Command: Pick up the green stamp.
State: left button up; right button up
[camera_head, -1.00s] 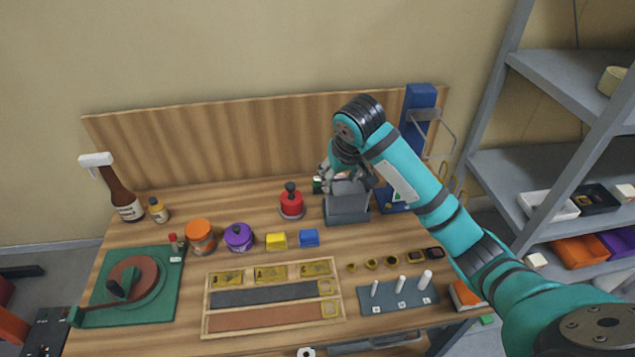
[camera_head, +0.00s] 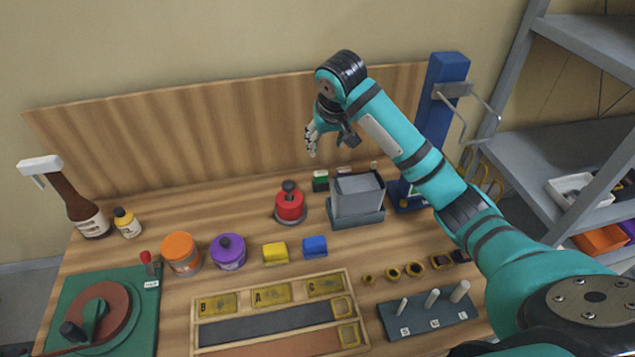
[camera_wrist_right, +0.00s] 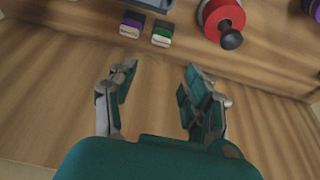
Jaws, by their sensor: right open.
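The green stamp (camera_head: 320,181) is a small block with a green top and pale lower part, standing on the table at the back, left of the grey box. It also shows in the right wrist view (camera_wrist_right: 162,34), beside a purple stamp (camera_wrist_right: 131,25). My right gripper (camera_head: 330,144) is open and empty, raised above the back of the table over the stamps. In the right wrist view its spread fingers (camera_wrist_right: 160,74) point toward the stamps with a gap between. Nothing is between them but tabletop. My left gripper is out of view.
The grey box (camera_head: 357,198) stands right of the green stamp. A red round pot with a dark knob (camera_head: 290,205) stands to its left. A wooden backboard (camera_head: 200,135) rises behind. A blue upright device (camera_head: 440,90) stands at the back right.

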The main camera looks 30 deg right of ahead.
jog(key=p, duration=0.2)
send_over(321, 173)
jog(key=s, duration=0.2)
jog(key=f, duration=0.9)
jog(key=shift+w+a, duration=0.15)
jog(key=shift+w, duration=0.05)
jog(key=shift+w+f, duration=0.25)
jog(key=shift+f, duration=0.3)
jog(key=shift+f+p, duration=0.3)
jog(key=shift+p, duration=0.2)
jog(key=p+x, duration=0.1)
jog(key=x, duration=0.2)
jog(key=shift+f, duration=0.3)
jog(key=shift+w+f, duration=0.2)
jog(key=shift+f, duration=0.25)
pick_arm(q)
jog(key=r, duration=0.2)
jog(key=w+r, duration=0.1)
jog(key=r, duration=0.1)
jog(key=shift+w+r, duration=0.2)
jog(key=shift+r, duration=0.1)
pick_arm(e)
jog(key=shift+s, duration=0.1)
jog(key=c, duration=0.9)
